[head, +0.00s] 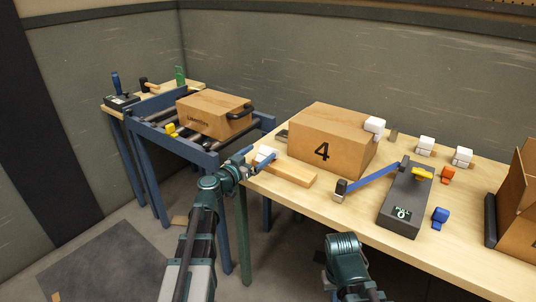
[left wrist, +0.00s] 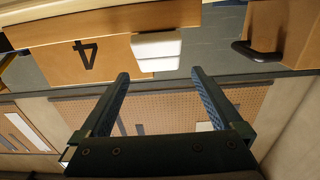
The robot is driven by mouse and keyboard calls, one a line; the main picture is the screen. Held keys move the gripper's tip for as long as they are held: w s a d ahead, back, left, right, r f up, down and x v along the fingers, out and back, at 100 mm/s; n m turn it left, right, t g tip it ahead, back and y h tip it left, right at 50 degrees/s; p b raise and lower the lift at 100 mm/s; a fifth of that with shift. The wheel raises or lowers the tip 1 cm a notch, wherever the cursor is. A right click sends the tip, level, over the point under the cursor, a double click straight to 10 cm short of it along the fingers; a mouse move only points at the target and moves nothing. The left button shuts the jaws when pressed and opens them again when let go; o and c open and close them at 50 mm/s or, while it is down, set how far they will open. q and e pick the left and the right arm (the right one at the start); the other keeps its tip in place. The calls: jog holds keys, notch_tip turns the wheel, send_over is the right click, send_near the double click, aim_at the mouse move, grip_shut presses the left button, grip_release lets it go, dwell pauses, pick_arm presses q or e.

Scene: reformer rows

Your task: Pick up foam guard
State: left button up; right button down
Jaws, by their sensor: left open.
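A white foam guard (head: 265,153) lies at the left end of a wooden board (head: 292,172) near the table's left edge. It also shows in the left wrist view (left wrist: 156,50), just beyond the fingertips. My left gripper (head: 253,160) is open beside this guard, and in the left wrist view its two fingers (left wrist: 159,73) have nothing between them. Another white guard (head: 374,126) sits on the upper right corner of the box marked 4 (head: 325,140). Two more white pieces (head: 425,146) (head: 462,157) stand at the back of the table. My right gripper is out of view.
A grey device with a blue arm (head: 404,205) lies on the table (head: 345,215), with orange (head: 447,175) and blue (head: 440,217) pieces beside it. A cardboard box with a black handle (head: 213,112) stands on the blue roller frame (head: 200,155) at left. An open carton (head: 520,205) is at far right.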

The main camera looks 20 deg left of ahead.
aim_at(265, 150)
pick_arm(q)
jog(key=shift+w+d+f, duration=0.15)
jog(key=shift+w, duration=0.4)
jog(key=x, duration=0.4)
jog(key=shift+w+d+f+b, duration=0.1)
jog(key=shift+f+b, duration=0.15)
jog(key=shift+b, duration=0.15)
jog(key=c, duration=1.5)
jog(key=shift+r, duration=0.1)
